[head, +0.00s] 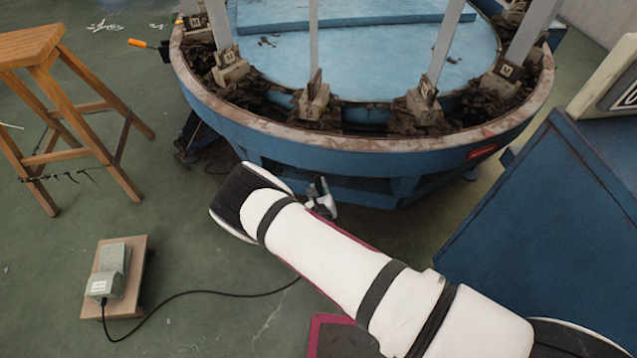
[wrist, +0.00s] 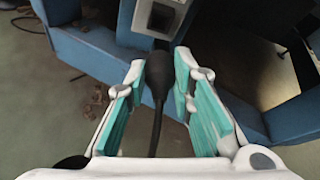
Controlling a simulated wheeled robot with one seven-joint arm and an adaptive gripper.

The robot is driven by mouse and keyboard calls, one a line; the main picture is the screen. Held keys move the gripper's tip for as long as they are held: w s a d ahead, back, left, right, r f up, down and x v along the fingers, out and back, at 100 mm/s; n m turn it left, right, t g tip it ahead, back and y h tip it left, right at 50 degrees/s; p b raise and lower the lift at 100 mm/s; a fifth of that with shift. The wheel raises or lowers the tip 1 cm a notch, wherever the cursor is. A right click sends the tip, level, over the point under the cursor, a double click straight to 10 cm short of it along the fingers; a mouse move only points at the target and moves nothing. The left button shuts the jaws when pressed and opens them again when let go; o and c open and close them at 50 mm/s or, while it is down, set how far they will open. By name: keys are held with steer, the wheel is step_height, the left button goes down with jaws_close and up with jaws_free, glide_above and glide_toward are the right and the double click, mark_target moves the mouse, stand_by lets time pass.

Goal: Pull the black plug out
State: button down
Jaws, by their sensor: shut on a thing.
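The black plug (wrist: 158,76) shows in the wrist view, with its black cord running back toward my wrist. My gripper (wrist: 160,70) is shut on the plug, one teal-padded finger on each side. A grey socket box (wrist: 161,17) with a dark opening is straight beyond the plug's far end. I cannot tell whether the plug's tip is inside the socket. In the head view, my gripper (head: 321,196) shows only in part, low beside the round machine's blue base. My arm hides the plug and socket there.
The round blue machine (head: 350,155) fills the back, and a blue cabinet (head: 540,215) stands at right. A wooden stool (head: 50,85) is at left. A grey foot pedal (head: 108,275) on a board has a black cable (head: 210,292) across the floor. Green floor is open at left.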

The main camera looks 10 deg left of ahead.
steer(key=s+d+p, duration=0.2)
steer(key=s+p, duration=0.1)
steer(key=s, duration=0.5)
steer(key=s+d+p, duration=0.3)
steer(key=s+p, duration=0.1)
steer(key=s, duration=0.5)
steer(key=shift+s, duration=0.15)
stand_by(0.3)
